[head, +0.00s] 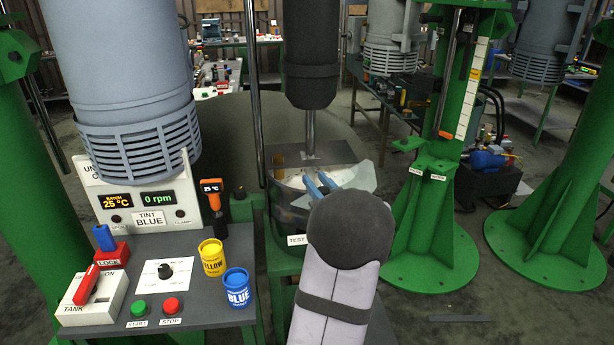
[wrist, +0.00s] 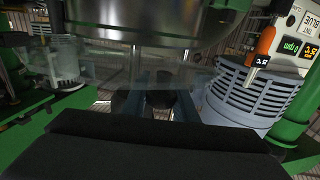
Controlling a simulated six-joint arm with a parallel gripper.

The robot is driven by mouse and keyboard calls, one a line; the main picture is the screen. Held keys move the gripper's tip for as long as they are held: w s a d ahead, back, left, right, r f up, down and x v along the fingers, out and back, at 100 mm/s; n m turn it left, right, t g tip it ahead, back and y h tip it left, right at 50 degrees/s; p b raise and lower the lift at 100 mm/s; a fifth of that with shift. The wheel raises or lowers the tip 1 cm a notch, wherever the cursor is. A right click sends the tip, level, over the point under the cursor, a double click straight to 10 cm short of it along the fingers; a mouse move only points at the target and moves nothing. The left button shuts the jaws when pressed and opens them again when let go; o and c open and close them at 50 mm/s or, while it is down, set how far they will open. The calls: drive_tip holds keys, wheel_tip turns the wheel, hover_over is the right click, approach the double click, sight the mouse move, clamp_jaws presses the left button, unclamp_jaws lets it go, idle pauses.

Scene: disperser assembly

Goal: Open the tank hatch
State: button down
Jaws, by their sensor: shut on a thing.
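The tank (head: 284,215) stands in the middle of the head view, with pale contents showing under a grey cover plate (head: 318,153). A clear panel, the tank hatch (head: 360,176), shows at the tank's right side and looks tilted. My gripper (head: 322,184) has its blue fingers at the hatch, over the tank mouth, and is shut on it. In the wrist view the clear hatch (wrist: 195,82) crosses the middle, in front of the dark fingertips. My wrist hides the tank's near right side, and the exact grip point is unclear.
A control panel (head: 195,270) with yellow (head: 212,260) and blue (head: 237,288) tint cans stands left of the tank. An orange-handled sensor (head: 213,195) is beside it. The mixer shaft (head: 310,130) hangs above the tank. A green column (head: 440,190) stands to the right.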

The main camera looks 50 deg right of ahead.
drive_tip(key=shift+s+d+r+n+t+y+p, duration=0.1)
drive_tip(key=shift+s+n+t+y+p, duration=0.25)
drive_tip(key=shift+s+n+y, duration=0.5)
drive_tip(key=shift+s+a+n+t+y+p, duration=0.1)
drive_tip(key=shift+s+n+t+y+p, duration=0.2)
drive_tip(key=shift+s+y, duration=0.7)
drive_tip(key=shift+s+d+r+n+t+y+p, duration=0.1)
drive_tip(key=shift+s+n+t+y+p, duration=0.3)
drive_tip(key=shift+s, duration=0.95)
drive_tip(key=c, duration=1.4)
unclamp_jaws()
drive_tip(key=shift+f, duration=0.1)
drive_tip(key=shift+s, duration=0.15)
drive_tip(key=shift+s+f, duration=0.1)
drive_tip(key=shift+s, duration=0.15)
drive_tip(key=b+v, duration=0.2)
drive_tip(key=v, duration=0.4)
drive_tip(key=shift+s, duration=0.25)
